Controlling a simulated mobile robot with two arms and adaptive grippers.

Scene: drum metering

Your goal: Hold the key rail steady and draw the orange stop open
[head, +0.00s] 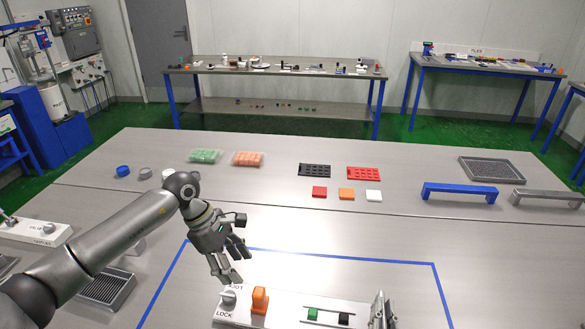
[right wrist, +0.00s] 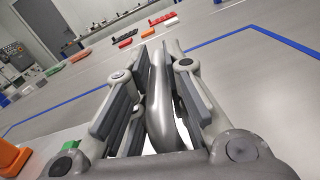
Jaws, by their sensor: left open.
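The white key rail (head: 284,308) lies at the bottom of the head view. On it are a grey knob (head: 228,298) by the LOCK label, the upright orange stop (head: 260,300), and a green key and a black key. My left gripper (head: 230,274) is open and empty just above the grey knob, left of and apart from the orange stop. My right gripper (head: 381,312) is at the rail's right end. In the right wrist view its fingers close around a curved grey handle (right wrist: 160,95). The orange stop shows at that view's left edge (right wrist: 12,158).
Blue tape (head: 340,257) outlines the work area. Behind it lie red, orange and white blocks (head: 346,194), two key trays, and bagged green and orange pieces. A blue bridge (head: 459,191) and a grey one stand at right.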

